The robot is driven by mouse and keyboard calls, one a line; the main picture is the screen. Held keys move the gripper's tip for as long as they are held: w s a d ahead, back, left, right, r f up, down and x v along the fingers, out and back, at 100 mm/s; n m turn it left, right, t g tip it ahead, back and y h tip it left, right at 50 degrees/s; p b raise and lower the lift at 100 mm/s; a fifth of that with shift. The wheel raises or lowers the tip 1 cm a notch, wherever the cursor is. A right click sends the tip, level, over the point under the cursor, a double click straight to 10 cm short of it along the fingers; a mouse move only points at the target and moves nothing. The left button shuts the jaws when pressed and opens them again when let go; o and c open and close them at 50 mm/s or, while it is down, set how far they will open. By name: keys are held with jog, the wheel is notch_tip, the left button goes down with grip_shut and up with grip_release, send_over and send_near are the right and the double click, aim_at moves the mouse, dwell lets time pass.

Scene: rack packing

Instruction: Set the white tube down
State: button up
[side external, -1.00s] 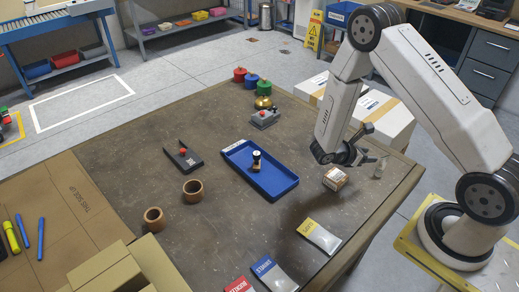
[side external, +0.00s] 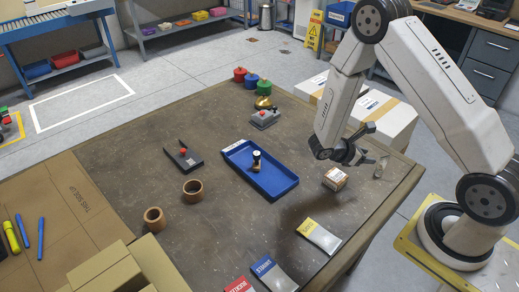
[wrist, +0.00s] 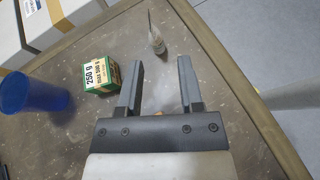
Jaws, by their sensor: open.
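A blue cup-like thing (wrist: 32,93) is farther left. A blue tray (side external: 275,188) holds a black-topped object. Coloured packets (side external: 319,237) line the front edge.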

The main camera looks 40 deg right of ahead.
jog(key=a+r+m+t+y, duration=0.4)
jog(key=a+r+m+y, duration=0.1)
jog(key=a, duration=0.4)
jog(key=a+r+m+t+y, duration=0.3)
jog(key=a+r+m+y, duration=0.3)
jog(key=a, duration=0.3)
jog(key=shift+w+a+r+m+t+y, duration=0.15)
jog(key=shift+a+r+m+t+y, duration=0.2)
jog(key=shift+r+m, duration=0.35)
